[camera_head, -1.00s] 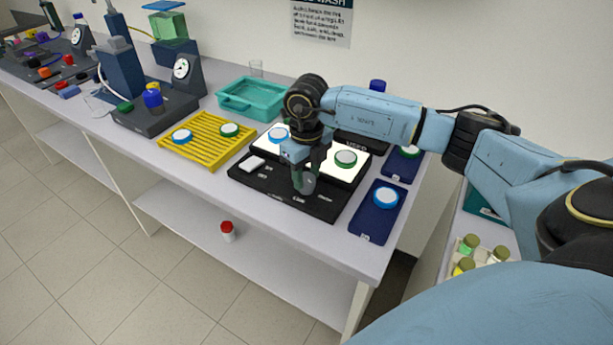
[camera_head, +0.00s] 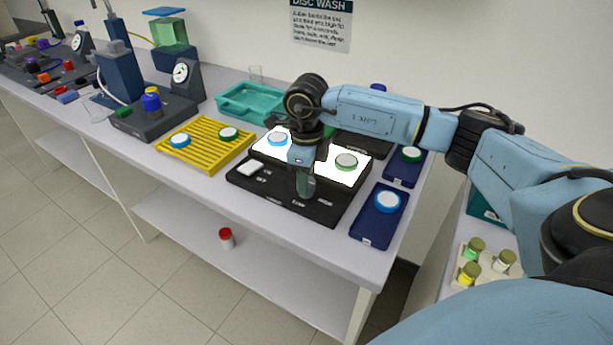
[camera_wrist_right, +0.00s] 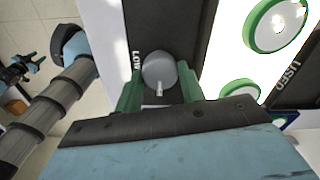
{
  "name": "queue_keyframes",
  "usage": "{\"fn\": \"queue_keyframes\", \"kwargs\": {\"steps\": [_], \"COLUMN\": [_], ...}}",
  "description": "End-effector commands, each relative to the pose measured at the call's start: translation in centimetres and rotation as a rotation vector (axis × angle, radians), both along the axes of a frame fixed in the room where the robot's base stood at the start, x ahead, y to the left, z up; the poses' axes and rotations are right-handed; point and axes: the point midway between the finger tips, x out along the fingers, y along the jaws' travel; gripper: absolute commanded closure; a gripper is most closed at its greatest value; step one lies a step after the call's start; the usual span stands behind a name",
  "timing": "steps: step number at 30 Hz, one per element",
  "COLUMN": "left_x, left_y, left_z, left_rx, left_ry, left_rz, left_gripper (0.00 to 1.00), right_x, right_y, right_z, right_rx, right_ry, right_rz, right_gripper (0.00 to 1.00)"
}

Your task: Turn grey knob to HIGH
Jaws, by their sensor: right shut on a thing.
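The grey knob (camera_wrist_right: 158,70) is on the front of the black light box (camera_head: 250,184), with a small pale pointer mark facing the gripper's palm in the right wrist view. The word LOW is printed to its left in that view; I cannot see a HIGH label. My right gripper (camera_wrist_right: 160,80) is shut on the knob, a green finger on each side. In the head view my right gripper (camera_head: 305,186) points down at the box's front part and hides most of the knob.
The lit white panel (camera_head: 318,160) behind the knob carries a blue-rimmed disc (camera_head: 277,139) and a green-rimmed disc (camera_head: 346,161). A white switch (camera_head: 250,169) is left of the knob. Blue trays (camera_head: 371,229) stand right, a yellow rack (camera_head: 190,155) left.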

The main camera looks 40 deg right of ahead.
Motion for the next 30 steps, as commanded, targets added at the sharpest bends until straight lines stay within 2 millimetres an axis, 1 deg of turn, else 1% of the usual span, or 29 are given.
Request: {"fn": "queue_keyframes", "kwargs": {"steps": [9, 10, 14, 22, 24, 26, 29, 30], "left_x": [0.0, 0.0, 0.0, 0.0, 0.0, 0.0, 0.0, 0.0], "left_y": [0.0, 0.0, 0.0, 0.0, 0.0, 0.0, 0.0, 0.0], "left_z": [0.0, 0.0, 0.0, 0.0, 0.0, 0.0, 0.1, 0.1], "left_rx": [0.000, 0.000, 0.000, 0.000, 0.000, 0.000, 0.000, 0.000], "left_ry": [0.000, 0.000, 0.000, 0.000, 0.000, 0.000, 0.000, 0.000], "left_rz": [0.000, 0.000, 0.000, 0.000, 0.000, 0.000, 0.000, 0.000], "left_gripper": [0.64, 0.64, 0.64, 0.64, 0.64, 0.64, 0.64, 0.64], "right_x": [0.1, 0.1, 0.1, 0.0, 0.1, 0.1, 0.1, 0.1], "right_y": [0.0, 0.0, 0.0, 0.0, 0.0, 0.0, 0.0, 0.0], "right_z": [0.2, 0.2, 0.1, 0.1, 0.3, 0.9, 2.4, 3.2], "right_rx": [0.000, -0.001, 0.000, 0.000, 0.000, 0.001, 0.000, 0.000], "right_ry": [-0.004, -0.004, -0.003, -0.001, -0.003, -0.004, -0.006, -0.007], "right_rz": [0.003, 0.003, 0.002, 0.001, 0.001, 0.001, 0.001, 0.001], "right_gripper": [0.84, 0.57, 0.40, 0.39, 0.39, 0.39, 0.39, 0.39]}}
